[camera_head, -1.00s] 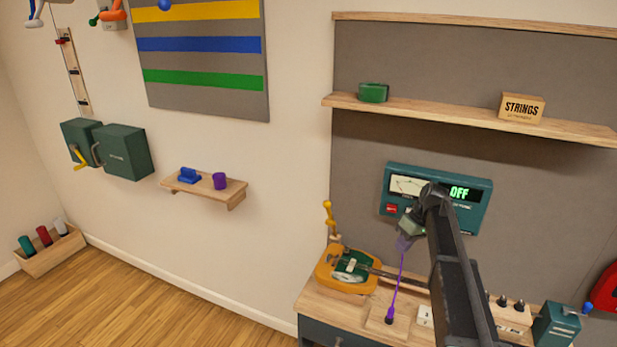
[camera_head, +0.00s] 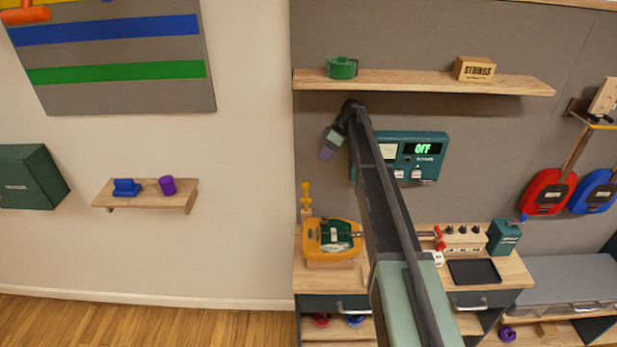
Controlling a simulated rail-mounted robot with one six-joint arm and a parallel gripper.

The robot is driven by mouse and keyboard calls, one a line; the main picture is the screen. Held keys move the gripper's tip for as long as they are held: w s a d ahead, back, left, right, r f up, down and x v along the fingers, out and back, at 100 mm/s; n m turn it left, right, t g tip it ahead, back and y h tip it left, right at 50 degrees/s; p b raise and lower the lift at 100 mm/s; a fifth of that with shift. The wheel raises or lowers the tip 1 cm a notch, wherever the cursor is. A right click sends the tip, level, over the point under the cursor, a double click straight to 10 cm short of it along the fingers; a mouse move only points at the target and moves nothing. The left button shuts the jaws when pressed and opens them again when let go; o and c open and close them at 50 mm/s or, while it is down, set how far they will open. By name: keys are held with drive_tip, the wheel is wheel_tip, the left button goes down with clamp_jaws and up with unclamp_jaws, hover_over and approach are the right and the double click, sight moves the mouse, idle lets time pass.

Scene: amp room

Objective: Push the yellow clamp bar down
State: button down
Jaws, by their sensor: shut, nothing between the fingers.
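The yellow clamp bar (camera_head: 306,196) stands upright on a wooden post at the left end of the workbench (camera_head: 308,270). An orange guitar-like body (camera_head: 331,238) lies just right of it on the bench. My gripper (camera_head: 327,152) hangs tilted down-left in front of the grey wall panel, above the clamp bar in the picture and slightly right of it. It is shut and empty, with a purple patch at its tip, and appears clear of the bar. My arm hides part of the bench and of the guitar's neck.
A teal meter box (camera_head: 420,157) reading OFF is on the panel right of my gripper. A wooden shelf (camera_head: 430,83) runs above it. A small wall shelf (camera_head: 150,197) with blue and purple things is left. The wall between it and the bench is bare.

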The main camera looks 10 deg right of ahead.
drive_tip(key=b+x, duration=0.8)
drive_tip(key=x, duration=0.2)
drive_tip(key=shift+a, duration=0.15)
